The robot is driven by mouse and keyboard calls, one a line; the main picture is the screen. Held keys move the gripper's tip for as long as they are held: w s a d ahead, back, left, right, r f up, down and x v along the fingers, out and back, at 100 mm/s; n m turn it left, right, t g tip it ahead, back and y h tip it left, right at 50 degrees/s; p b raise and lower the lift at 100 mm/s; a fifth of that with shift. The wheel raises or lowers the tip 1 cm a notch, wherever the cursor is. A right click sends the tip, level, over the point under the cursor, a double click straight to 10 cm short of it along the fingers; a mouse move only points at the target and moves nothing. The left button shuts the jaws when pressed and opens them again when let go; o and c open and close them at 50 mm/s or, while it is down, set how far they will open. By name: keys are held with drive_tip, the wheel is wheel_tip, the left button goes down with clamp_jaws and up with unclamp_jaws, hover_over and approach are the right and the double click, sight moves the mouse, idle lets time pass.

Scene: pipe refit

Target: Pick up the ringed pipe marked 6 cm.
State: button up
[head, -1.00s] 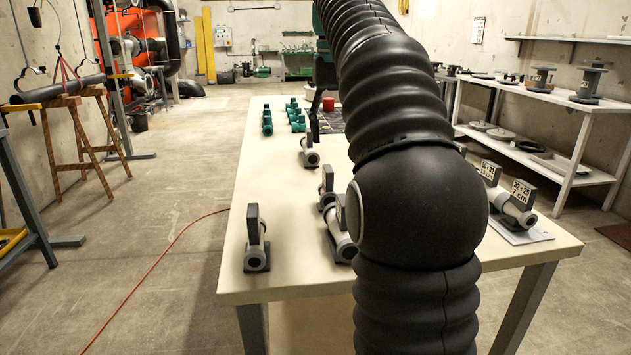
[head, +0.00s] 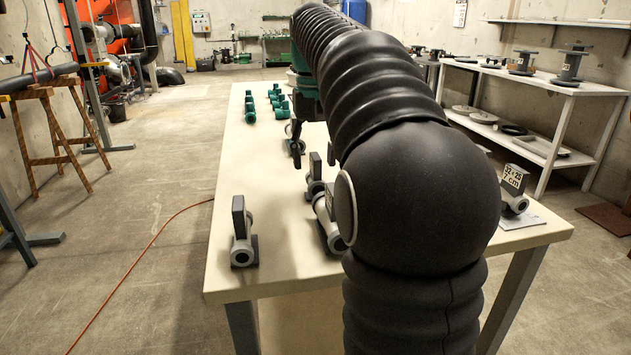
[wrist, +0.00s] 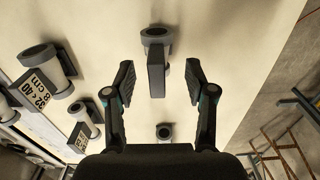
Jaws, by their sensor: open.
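No mark reading 6 cm is legible. A grey pipe piece with an upright dark plate (wrist: 157,70) lies top centre in the wrist view, ahead of and between my open, empty fingers (wrist: 159,82). It appears to be the front-left pipe (head: 242,235) in the head view; its label side is hidden. Another pipe (wrist: 164,132) lies lower, between the finger bases. A pipe labelled 32 x 40, 8 cm (wrist: 38,88) is at left, with a smaller labelled one (wrist: 84,122) beside it. In the head view my arm hides most of my gripper.
The pale table (head: 275,270) has bare room around the front-left pipe. Two pipes (head: 315,185) (head: 328,222) stand close together near my arm. A pipe labelled 7 cm (head: 514,190) is at right. Green fittings (head: 279,104) are at the back. A trestle (head: 45,130) stands left.

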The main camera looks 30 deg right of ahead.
sight(316, 177)
drive_tip(key=shift+w+d+f+b, duration=0.1)
drive_tip(key=shift+d+f+b, duration=0.1)
drive_tip(key=shift+f, duration=1.1)
drive_tip(key=shift+w+d+f+b, duration=0.1)
drive_tip(key=shift+f+b, duration=0.1)
drive_tip(key=shift+f, duration=1.1)
clamp_jaws()
